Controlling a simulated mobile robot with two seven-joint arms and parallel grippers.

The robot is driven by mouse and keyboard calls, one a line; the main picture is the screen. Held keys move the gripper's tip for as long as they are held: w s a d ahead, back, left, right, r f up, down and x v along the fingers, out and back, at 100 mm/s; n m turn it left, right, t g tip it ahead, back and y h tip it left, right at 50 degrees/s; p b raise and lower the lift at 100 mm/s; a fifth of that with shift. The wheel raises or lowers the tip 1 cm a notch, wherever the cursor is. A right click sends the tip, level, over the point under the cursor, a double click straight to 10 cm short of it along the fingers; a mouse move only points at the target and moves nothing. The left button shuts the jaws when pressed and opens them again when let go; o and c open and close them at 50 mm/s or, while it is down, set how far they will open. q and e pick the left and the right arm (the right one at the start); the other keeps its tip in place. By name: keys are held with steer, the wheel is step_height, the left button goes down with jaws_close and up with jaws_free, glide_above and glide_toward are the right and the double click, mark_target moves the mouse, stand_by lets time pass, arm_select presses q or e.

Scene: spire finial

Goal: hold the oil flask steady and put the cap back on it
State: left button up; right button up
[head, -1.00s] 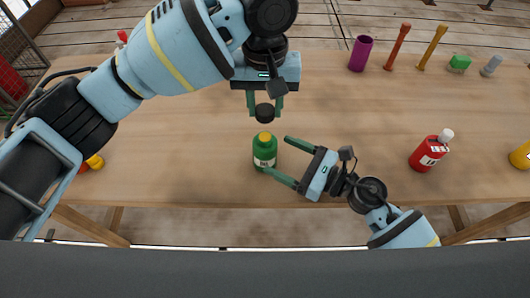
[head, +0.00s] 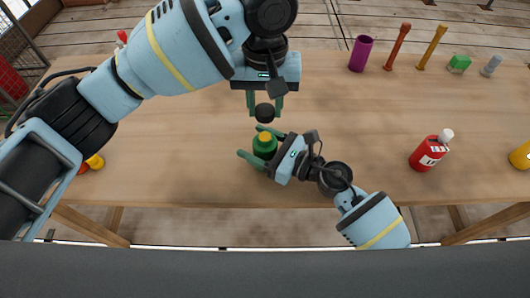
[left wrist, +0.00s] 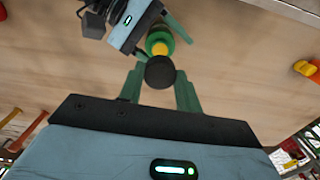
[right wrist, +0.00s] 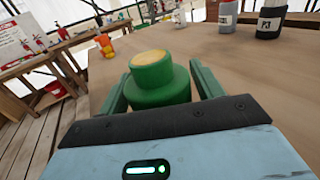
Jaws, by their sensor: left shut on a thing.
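The oil flask (head: 265,147) is green with a yellow top and stands upright on the table near its front edge. It also shows in the left wrist view (left wrist: 160,38) and in the right wrist view (right wrist: 158,82). My right gripper (head: 248,141) is open, with one finger on each side of the flask. My left gripper (head: 265,108) is shut on the black cap (head: 265,113) and holds it behind the flask's top in the head view. The cap (left wrist: 160,72) is apart from the flask as far as I can see.
A red bottle (head: 429,152) with a white cap stands to the right. A purple cup (head: 360,54), a red stick (head: 397,46), a yellow stick (head: 432,47) and a green block (head: 458,64) stand at the back right.

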steer(key=c, duration=1.1)
arm_select(q)
glide_above(265, 137)
steer(key=shift+f, duration=2.5)
arm_select(e)
steer(key=shift+c, duration=0.2)
arm_select(q)
steer(key=shift+f, duration=0.9)
steer(key=shift+f, duration=0.55)
